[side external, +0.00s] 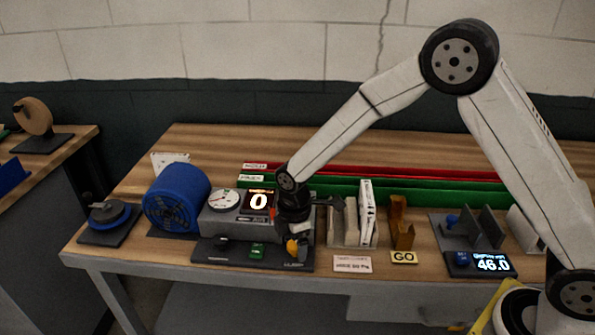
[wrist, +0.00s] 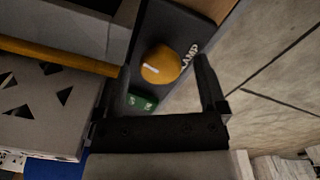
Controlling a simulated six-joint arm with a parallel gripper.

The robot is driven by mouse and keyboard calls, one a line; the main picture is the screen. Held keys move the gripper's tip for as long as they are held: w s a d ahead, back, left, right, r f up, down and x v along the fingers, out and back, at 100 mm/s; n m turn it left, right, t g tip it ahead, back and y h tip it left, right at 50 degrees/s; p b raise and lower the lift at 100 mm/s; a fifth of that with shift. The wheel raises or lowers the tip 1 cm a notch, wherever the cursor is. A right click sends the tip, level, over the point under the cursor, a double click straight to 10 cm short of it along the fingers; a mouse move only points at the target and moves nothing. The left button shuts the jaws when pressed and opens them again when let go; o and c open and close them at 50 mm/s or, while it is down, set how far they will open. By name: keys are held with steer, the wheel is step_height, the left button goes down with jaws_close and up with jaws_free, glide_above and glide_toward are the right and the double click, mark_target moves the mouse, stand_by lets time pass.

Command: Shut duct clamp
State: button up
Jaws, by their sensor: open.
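The clamp knob is yellow with a white line on top; it shows in the wrist view (wrist: 160,66) and low in the side view (side external: 292,249). It sits on a dark panel (wrist: 186,22) next to lettering of which "LAMP" is readable. My gripper (wrist: 166,80) is open, with one finger on each side of the knob in the picture; I cannot tell whether either touches it. In the side view my gripper (side external: 297,228) points down just above the knob and partly hides it. The duct clamp itself is not clearly visible.
A green button (side external: 257,250) sits left of the knob on the same panel. Behind are a grey box with a round gauge (side external: 224,199), a display reading 0 (side external: 258,202) and a blue fan (side external: 177,197). A holder with white filters (side external: 366,212) stands right of my gripper.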

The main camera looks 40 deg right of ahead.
mark_target(295, 244)
steer(key=shift+r, duration=0.1)
steer(key=shift+r, duration=3.85)
step_height(295, 244, up, 4)
steer(key=shift+f+n, duration=0.75)
steer(key=shift+f, duration=1.25)
steer(key=shift+f+n, duration=0.7)
steer(key=shift+f, duration=1.25)
steer(key=shift+f+n, duration=0.75)
steer(key=shift+f, duration=1.25)
jaws_close()
